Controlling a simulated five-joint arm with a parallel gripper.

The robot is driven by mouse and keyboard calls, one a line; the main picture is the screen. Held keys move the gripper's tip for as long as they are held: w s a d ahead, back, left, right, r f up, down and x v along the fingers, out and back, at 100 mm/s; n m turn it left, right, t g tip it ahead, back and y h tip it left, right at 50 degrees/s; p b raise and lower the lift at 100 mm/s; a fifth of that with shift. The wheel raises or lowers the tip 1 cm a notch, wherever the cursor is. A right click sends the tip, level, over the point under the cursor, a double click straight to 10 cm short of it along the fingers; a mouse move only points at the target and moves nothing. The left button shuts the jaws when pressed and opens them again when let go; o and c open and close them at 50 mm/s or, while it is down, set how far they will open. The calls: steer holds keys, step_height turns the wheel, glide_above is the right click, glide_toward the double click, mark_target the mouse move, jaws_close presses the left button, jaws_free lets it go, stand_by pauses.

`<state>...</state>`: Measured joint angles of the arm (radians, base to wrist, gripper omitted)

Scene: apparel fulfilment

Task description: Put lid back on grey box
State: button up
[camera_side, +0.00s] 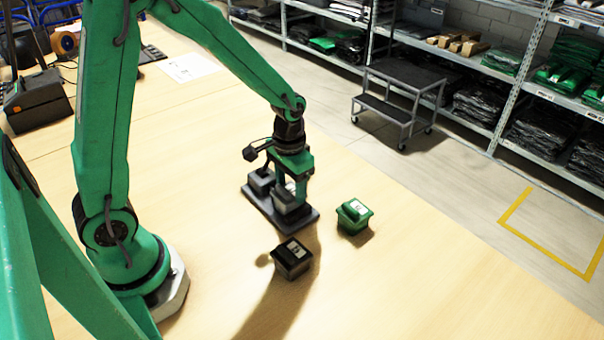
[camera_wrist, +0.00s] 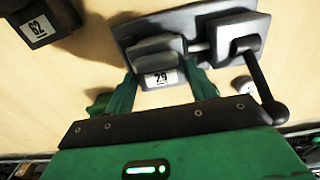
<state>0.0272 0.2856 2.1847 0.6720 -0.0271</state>
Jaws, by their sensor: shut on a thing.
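My gripper (camera_side: 290,188) is shut on a grey piece with a white label, over the near end of a dark flat tray (camera_side: 309,220). In the wrist view the green fingers of my gripper (camera_wrist: 161,82) sit on both sides of this grey lid (camera_wrist: 157,62), labelled 29. A second grey block-shaped thing (camera_side: 261,181) stands on the far end of the tray; it also shows in the wrist view (camera_wrist: 238,45), partly covered by a dark rod. I cannot tell whether the held lid touches what is beneath it.
A black lidded box (camera_side: 292,260) stands in front of the tray; its label 62 shows in the wrist view (camera_wrist: 38,28). A green lidded box (camera_side: 353,217) stands to the right. The table's right front is clear. Shelves and a step stool (camera_side: 400,95) stand beyond the table.

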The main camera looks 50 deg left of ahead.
steer(key=o, duration=1.5)
steer(key=shift+c, duration=0.2)
steer(key=shift+r, duration=3)
jaws_close()
steer(key=shift+s, duration=0.1)
